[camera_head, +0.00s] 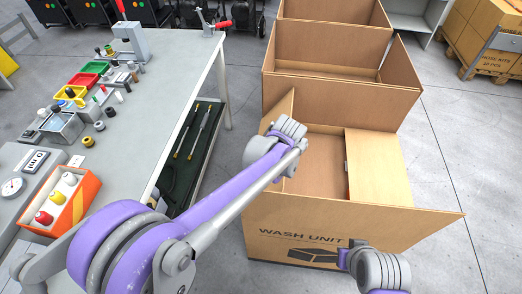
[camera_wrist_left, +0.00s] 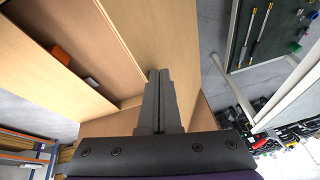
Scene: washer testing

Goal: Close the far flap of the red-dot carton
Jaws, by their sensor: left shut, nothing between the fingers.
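The nearest open carton (camera_head: 300,222), printed WASH UNIT, stands right of the bench; I see no clear red dot on it. Its far flap (camera_head: 345,104) stands up at the back. A lighter panel (camera_head: 380,165), apparently the right flap, lies folded in over the opening. The left flap (camera_head: 281,115) stands up, partly behind my left arm. My left gripper (camera_head: 286,133) is over the carton's left side, its fingers hidden there; in the left wrist view its shut, empty fingers (camera_wrist_left: 159,76) are against or near a cardboard panel. My right gripper (camera_head: 345,257) is before the carton's front; its jaw opening is unclear.
More open cartons (camera_head: 322,48) stand in a row behind. The workbench (camera_head: 150,95) with bins, gauges and an orange box (camera_head: 62,203) fills the left. A pallet of boxes (camera_head: 490,40) is at the far right. Floor (camera_head: 450,130) right of the carton is clear.

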